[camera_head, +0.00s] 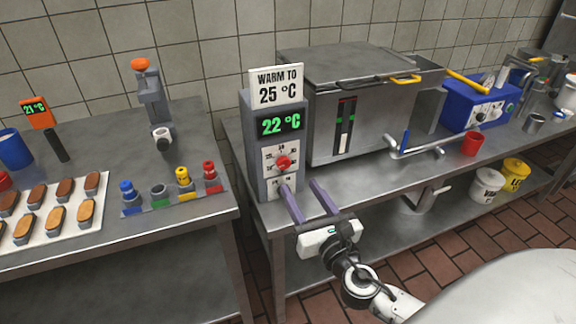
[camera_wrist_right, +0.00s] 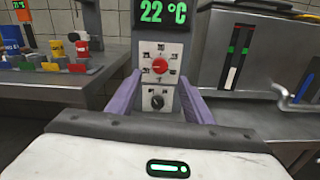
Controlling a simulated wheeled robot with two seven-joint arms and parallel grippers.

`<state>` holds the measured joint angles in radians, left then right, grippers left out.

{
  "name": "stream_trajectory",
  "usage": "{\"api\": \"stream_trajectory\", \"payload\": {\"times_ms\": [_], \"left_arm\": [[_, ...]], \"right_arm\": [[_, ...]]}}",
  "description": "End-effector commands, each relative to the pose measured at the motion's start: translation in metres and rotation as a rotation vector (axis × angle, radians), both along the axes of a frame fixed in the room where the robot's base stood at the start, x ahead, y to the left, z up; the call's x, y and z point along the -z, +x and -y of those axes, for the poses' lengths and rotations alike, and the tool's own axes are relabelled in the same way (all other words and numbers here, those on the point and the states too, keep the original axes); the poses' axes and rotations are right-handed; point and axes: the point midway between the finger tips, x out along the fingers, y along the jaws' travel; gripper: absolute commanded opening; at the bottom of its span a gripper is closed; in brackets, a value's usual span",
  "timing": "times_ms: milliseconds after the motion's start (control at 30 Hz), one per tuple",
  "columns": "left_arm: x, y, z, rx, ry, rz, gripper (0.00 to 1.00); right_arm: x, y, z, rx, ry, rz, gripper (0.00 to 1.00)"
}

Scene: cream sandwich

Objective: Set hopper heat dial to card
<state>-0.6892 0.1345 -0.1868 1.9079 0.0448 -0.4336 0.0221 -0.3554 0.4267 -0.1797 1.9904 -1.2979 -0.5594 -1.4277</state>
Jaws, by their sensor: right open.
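The hopper heat control post (camera_head: 259,150) stands at the left end of the right-hand steel table. A card (camera_head: 277,86) on top reads "WARM TO 25 °C", and the green display (camera_head: 281,123) reads 22 °C. A red dial (camera_head: 283,162) sits on a white scale plate; it also shows in the right wrist view (camera_wrist_right: 159,66). A black knob (camera_wrist_right: 156,102) sits below it. My right gripper (camera_head: 302,187) is open, its two purple fingers pointing at the post's lower front, apart and empty. In the right wrist view the fingers flank the knob plate, below the red dial. My left gripper is not in view.
A red cup (camera_head: 472,144) and blue box (camera_head: 480,105) are further right. A gap separates the tables.

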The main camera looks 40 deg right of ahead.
Motion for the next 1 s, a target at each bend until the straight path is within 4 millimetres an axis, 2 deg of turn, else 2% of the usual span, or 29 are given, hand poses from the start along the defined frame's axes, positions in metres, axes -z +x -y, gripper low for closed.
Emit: {"api": "stream_trajectory", "payload": {"times_ms": [300, 500, 900, 1000], "left_arm": [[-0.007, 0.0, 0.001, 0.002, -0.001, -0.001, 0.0], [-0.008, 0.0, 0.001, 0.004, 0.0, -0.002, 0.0], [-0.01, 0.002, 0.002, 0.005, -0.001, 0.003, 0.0], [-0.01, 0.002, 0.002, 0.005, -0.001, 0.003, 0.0]], "right_arm": [[-0.001, 0.057, 0.014, 0.002, 0.006, 0.001, 0.46], [0.001, 0.082, 0.019, 0.001, 0.008, -0.001, 0.46], [0.002, 0.089, 0.021, 0.001, 0.009, -0.003, 0.46], [0.002, 0.089, 0.021, 0.0, 0.009, -0.003, 0.3]]}}
